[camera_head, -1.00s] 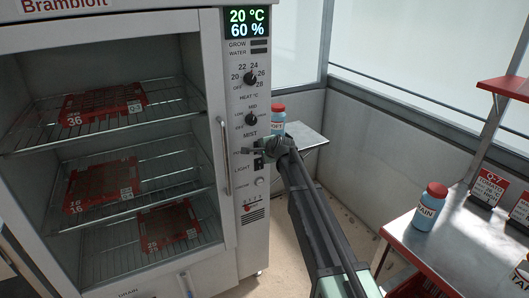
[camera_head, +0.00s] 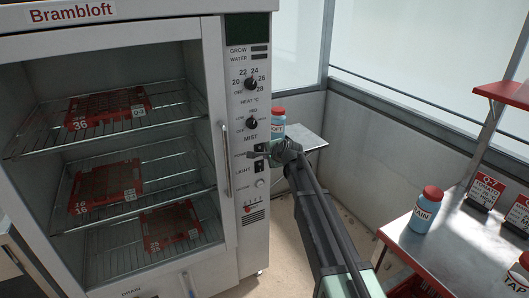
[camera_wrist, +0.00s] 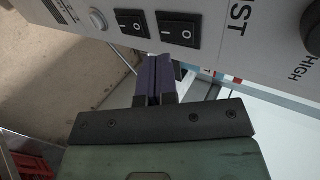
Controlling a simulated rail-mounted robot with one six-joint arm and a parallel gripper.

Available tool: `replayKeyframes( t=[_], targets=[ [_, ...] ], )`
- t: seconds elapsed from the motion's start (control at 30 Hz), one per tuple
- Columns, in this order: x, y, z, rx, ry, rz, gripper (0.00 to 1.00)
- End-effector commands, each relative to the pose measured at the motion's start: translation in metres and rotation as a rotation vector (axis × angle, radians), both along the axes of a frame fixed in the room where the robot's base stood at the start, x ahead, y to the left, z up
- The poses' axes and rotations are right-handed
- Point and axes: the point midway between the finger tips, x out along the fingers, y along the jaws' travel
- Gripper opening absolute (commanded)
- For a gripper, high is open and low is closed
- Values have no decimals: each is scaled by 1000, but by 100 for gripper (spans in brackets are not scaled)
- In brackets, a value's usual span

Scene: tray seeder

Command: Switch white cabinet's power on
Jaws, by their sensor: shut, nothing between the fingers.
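The white cabinet (camera_head: 243,225), marked Brambloft, stands at the left with a control panel on its right front edge. Its display (camera_head: 247,29) is dark. The black power rocker switch (camera_head: 260,147) sits below the mist knob, just above the light switch (camera_head: 259,166). In the wrist view the power switch (camera_wrist: 178,30) and the light switch (camera_wrist: 132,23) both show I and O marks. My gripper (camera_head: 265,154) is shut and empty, close in front of the panel by these switches. Its purple fingertips (camera_wrist: 155,66) show just beside the switches; I cannot tell whether they touch the panel.
The heat knob (camera_head: 251,84) and mist knob (camera_head: 251,123) lie above the switches. The tall door handle (camera_head: 227,160) runs left of the panel. A small side table (camera_head: 308,139) with a blue bottle (camera_head: 278,125) stands behind my gripper. A metal bench (camera_head: 440,255) is at the right.

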Motion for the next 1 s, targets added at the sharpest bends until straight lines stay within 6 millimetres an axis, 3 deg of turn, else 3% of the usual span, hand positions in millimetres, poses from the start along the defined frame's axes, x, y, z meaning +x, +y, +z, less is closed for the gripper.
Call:
replayKeyframes(
  t=[0.03,0.1,0.37,0.77,1.0],
  targets=[
    [-13,-5,18,0,0,-1,0],
    [-26,-12,28,-1,-1,0,0],
    [-62,-31,54,-1,-1,0,0],
    [-66,-33,53,-1,1,1,0],
    [-69,-35,35,-18,33,-2,0]
  ],
)
